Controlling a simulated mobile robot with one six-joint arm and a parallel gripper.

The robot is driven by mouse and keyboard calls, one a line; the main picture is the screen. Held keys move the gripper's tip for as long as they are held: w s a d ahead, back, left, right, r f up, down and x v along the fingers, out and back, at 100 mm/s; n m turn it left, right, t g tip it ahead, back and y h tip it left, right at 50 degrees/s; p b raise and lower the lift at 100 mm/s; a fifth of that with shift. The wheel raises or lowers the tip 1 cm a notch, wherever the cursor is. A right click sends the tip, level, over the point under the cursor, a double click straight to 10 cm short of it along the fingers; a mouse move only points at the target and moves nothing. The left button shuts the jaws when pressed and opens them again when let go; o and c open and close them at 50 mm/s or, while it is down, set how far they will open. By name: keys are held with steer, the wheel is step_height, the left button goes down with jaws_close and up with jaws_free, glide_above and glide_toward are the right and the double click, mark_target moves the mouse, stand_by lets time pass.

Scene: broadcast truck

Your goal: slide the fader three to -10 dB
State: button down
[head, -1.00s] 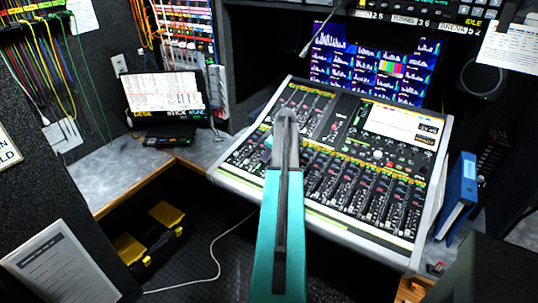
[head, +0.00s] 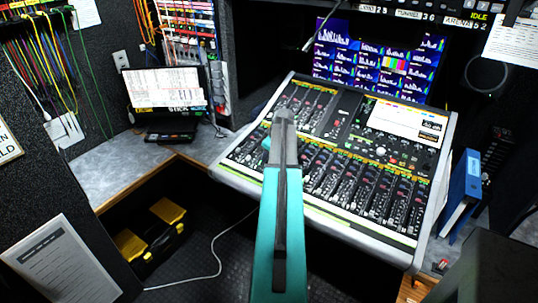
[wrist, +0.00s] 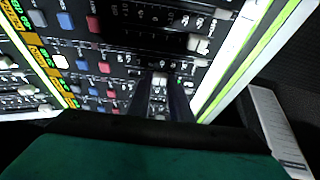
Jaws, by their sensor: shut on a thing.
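The mixing console (head: 437,165) has a pale frame and a row of channel strips along its front. In the wrist view its dark strips (wrist: 110,82) carry blue, red and white buttons and pale fader caps. My gripper (wrist: 160,98) is low over the strips, near the console's green-lined front edge. Its two dark fingers are shut on a small pale fader cap (wrist: 160,78). I cannot read which channel number or dB mark it is at. In the head view my teal arm hides the fader and the fingertips.
Other fader caps (wrist: 193,43) stand close beside the fingers. A screen wall (head: 375,62) is behind the console, a laptop (head: 163,92) at left, and a blue binder (head: 459,190) at right. A yellow-and-black toolbox (head: 150,240) sits below.

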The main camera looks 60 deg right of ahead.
steer(key=c, duration=1.6)
jaws_free()
steer(key=shift+r, duration=0.1)
steer(key=shift+b+v, duration=1.6)
steer(key=shift+v, duration=5.2)
